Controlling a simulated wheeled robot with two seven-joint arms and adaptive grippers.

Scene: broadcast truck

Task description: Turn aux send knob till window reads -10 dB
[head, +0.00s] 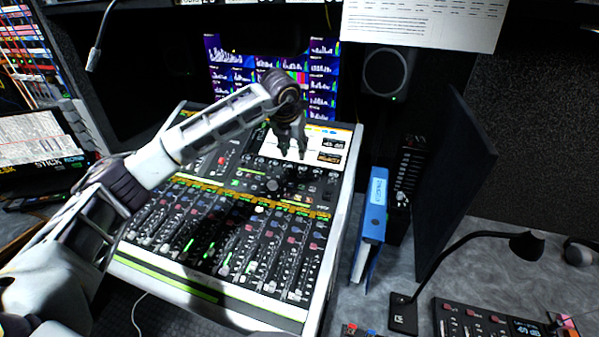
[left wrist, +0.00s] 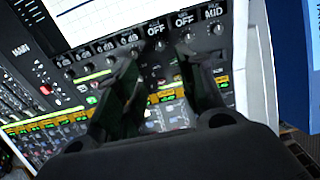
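The mixing console (head: 232,215) stands ahead with a row of small knobs below its screen (head: 312,148). In the left wrist view, small dark windows sit above these knobs; several read dB values, two read OFF (left wrist: 156,30) and one reads MID (left wrist: 213,12). I cannot tell which knob is the aux send, and no window clearly reads -10 dB. My left gripper (head: 291,147) points down over the console's upper part. In the left wrist view its two fingers (left wrist: 157,58) are apart with nothing held between them, just over the knob row. My right gripper is not in view.
A blue binder (head: 372,222) stands right of the console. A desk lamp (head: 470,245) and a smaller control panel (head: 490,320) are at lower right. A speaker (head: 387,72), a dark upright panel (head: 455,175) and a hanging paper sheet (head: 425,20) are behind. A gooseneck microphone (head: 98,45) hangs at upper left.

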